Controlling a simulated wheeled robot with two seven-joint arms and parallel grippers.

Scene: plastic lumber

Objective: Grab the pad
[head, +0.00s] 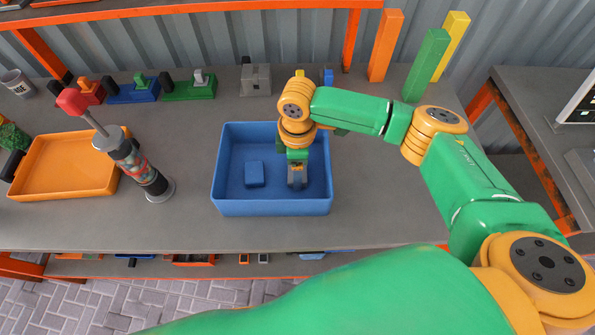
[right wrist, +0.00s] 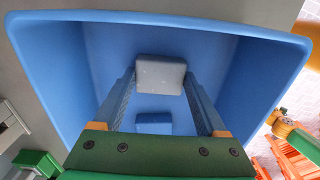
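A small grey pad (right wrist: 160,74) with a speckled top lies between the fingertips of my right gripper (right wrist: 159,80), inside a blue bin (head: 221,185). The two fingers stand apart, one at each side of the pad, very close to it; I cannot tell whether they touch it. In the head view my right gripper (head: 297,170) points down into the right half of the bin and mostly hides the pad. A blue block (head: 254,174) lies in the bin left of the gripper, and it also shows in the right wrist view (right wrist: 154,123). My left gripper is not in view.
The bin's walls surround the gripper. On the grey table (head: 400,200), an orange tray (head: 65,165) and a red-handled tool (head: 125,150) stand to the left. Coloured fixtures (head: 188,87) line the back, with upright planks (head: 385,45) at back right. The table right of the bin is clear.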

